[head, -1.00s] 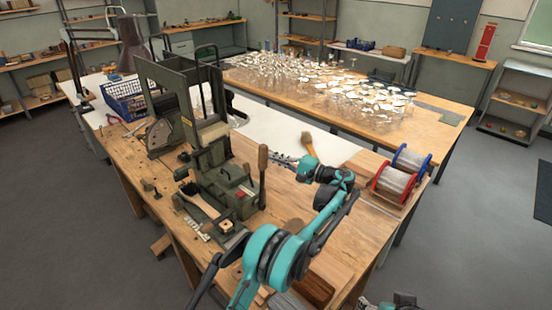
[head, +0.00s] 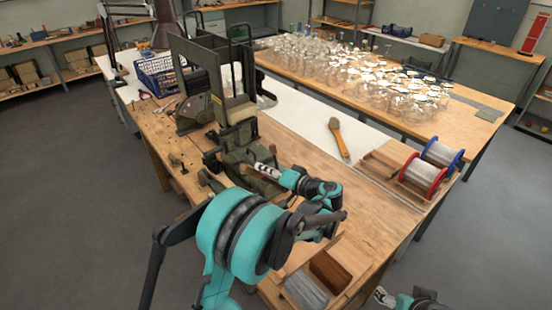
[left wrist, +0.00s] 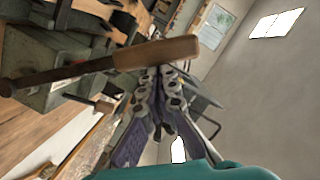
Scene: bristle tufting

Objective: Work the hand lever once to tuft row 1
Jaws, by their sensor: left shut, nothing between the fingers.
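The dark green tufting machine (head: 237,142) stands on the wooden bench, and part of it shows in the left wrist view (left wrist: 62,55). Its hand lever shows in the left wrist view as a dark rod with a brown wooden grip (left wrist: 158,53), lying across the picture just beyond my fingertips. My left gripper (left wrist: 160,72) is shut and empty, with its fingertips close to the grip; I cannot tell whether they touch. In the head view my left gripper (head: 264,170) is in front of the machine and the lever is not clearly visible. My right gripper (head: 383,297) is low at the bottom right, partly cut off.
Red and blue wire spools (head: 424,172) stand at the bench's right end. A wooden-handled brush (head: 339,138) lies on the white surface. Wooden blocks (head: 331,269) lie near the front edge. Glass jars (head: 360,75) crowd the rear table.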

